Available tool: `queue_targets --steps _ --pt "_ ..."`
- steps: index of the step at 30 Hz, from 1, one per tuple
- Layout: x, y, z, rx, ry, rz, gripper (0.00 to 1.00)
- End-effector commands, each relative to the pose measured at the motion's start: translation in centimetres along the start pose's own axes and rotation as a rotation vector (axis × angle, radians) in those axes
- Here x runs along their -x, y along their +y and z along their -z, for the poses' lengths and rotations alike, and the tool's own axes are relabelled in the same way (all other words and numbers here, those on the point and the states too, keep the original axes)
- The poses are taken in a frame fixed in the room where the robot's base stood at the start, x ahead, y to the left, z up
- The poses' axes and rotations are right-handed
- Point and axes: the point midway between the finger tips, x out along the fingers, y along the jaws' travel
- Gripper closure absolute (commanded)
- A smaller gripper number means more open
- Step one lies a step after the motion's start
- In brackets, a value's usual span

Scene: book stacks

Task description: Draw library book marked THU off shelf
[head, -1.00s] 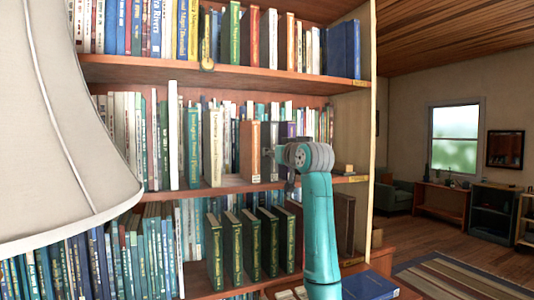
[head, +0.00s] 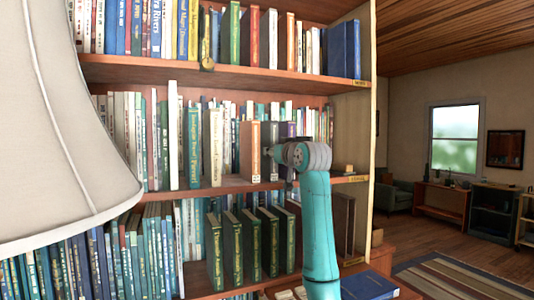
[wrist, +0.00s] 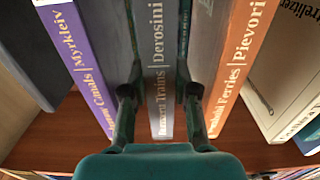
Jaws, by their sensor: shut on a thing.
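A grey book (wrist: 158,60), its spine reading "Derosini" and "Trains", stands between a purple book (wrist: 78,62) and an orange book (wrist: 240,65) in the wrist view. My gripper (wrist: 158,95) is shut on the grey book, one finger on each side of its spine. In the head view my gripper (head: 272,152) reaches the middle shelf, and the grey book (head: 271,135) stands upright right of the orange book (head: 250,150). The purple book (head: 287,130) is partly hidden behind my arm.
The middle shelf board (head: 230,184) carries a row of books, with a pale book (head: 213,145) left of the orange one. A lampshade (head: 55,130) blocks the left. A blue book (head: 368,286) lies low at right.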

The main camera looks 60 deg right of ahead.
Motion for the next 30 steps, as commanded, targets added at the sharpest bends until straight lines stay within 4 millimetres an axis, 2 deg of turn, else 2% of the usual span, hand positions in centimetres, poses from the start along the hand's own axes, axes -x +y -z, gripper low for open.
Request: queue_targets --steps 13,30 --pt "0.4 0.0 1.1 0.001 0.003 0.000 1.00" --pt "6.0 0.0 1.0 0.001 0.004 -0.001 1.00"
